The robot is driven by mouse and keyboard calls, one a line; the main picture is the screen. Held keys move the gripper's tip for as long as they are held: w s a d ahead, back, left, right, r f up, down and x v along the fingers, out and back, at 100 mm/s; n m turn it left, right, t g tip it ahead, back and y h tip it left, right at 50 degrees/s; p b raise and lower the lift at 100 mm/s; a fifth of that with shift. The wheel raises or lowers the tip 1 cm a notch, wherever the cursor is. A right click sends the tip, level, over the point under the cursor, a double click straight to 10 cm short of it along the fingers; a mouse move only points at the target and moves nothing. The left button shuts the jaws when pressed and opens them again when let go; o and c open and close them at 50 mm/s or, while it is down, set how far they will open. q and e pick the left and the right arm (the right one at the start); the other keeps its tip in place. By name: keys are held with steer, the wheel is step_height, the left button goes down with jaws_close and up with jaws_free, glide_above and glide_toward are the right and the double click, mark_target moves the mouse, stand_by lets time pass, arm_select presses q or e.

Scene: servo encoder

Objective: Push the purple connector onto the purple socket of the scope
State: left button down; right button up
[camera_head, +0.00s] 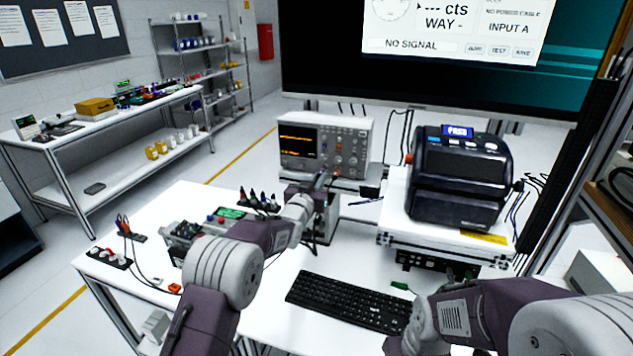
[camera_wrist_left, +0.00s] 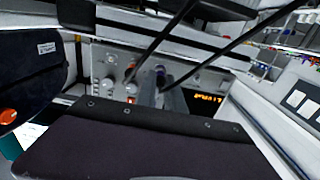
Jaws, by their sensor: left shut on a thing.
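The scope (camera_head: 351,143) stands at the back of the white bench, its lit screen on the left and knobs on the right. In the left wrist view the scope's front panel (camera_wrist_left: 206,82) fills the background, seen inverted. There my left gripper (camera_wrist_left: 162,88) is shut on a small dark purple connector (camera_wrist_left: 160,71), close to the panel. I cannot tell whether the connector touches the socket. The purple socket is not distinguishable.
A black label printer (camera_head: 460,180) stands on a white box right of the scope. A keyboard (camera_head: 347,302) lies on the front of the bench. Small devices (camera_head: 230,213) and loose plugs are at left. Dark cables cross the wrist view in front of the panel.

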stand_by(0.5)
arm_select(q)
steer(key=shift+b, duration=0.3)
stand_by(0.4)
steer(key=shift+b, duration=0.3)
stand_by(0.4)
steer(key=shift+w, duration=0.25)
stand_by(0.5)
